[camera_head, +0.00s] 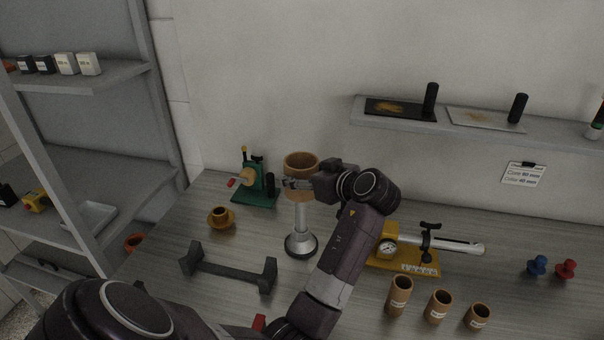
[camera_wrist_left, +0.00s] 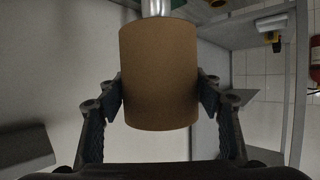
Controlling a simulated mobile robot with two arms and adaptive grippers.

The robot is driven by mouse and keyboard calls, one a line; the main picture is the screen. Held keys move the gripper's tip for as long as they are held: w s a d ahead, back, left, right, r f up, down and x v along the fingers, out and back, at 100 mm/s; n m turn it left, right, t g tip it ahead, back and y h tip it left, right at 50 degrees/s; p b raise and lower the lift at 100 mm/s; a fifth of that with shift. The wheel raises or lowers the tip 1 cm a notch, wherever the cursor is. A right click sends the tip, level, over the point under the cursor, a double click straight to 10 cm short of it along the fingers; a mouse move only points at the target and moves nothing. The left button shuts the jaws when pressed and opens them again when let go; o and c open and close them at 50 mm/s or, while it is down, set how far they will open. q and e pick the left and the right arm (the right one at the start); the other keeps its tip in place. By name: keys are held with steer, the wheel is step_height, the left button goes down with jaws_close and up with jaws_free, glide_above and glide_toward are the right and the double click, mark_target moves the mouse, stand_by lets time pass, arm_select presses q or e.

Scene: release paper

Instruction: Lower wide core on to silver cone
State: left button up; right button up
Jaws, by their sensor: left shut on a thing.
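The wide core (camera_head: 300,171) is a brown cardboard tube, held upright with its open end up at the top of a silver post. My left gripper (camera_head: 294,184) is shut on the core from the right side in the head view. In the left wrist view my left gripper (camera_wrist_left: 160,98) has a finger on each side of the core (camera_wrist_left: 160,65). The silver post (camera_head: 300,217) stands on a round dark-rimmed base, and part of it shows beyond the core in the left wrist view (camera_wrist_left: 156,7). The core hides the post's upper end, so I cannot tell how far it reaches inside. My right gripper is not in view.
A green device (camera_head: 259,194) stands behind left of the post. A small brown spool (camera_head: 221,217) and a dark cradle (camera_head: 228,272) are in front left. A yellow gauge device (camera_head: 408,258) and smaller brown tubes (camera_head: 400,291) are at right. A shelf (camera_head: 470,127) is above.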

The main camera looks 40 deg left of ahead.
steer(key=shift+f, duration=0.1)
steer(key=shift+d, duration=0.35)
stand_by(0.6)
arm_select(q)
steer(key=shift+f+b, duration=0.4)
steer(key=shift+b, duration=0.2)
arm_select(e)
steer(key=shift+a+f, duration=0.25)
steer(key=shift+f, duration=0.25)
arm_select(q)
steer(key=shift+f+b, duration=1.3)
steer(key=shift+f, duration=0.35)
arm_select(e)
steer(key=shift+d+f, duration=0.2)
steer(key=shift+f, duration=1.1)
arm_select(q)
steer(key=b, duration=0.3)
glide_above(305, 220)
steer(key=a, duration=0.1)
steer(key=shift+w+a+f, duration=0.1)
steer(key=shift+a+f, duration=0.05)
steer(key=shift+f, duration=1.95)
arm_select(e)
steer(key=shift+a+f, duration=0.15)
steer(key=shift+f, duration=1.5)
arm_select(q)
steer(key=shift+f+b, duration=3.15)
steer(key=shift+f, duration=0.55)
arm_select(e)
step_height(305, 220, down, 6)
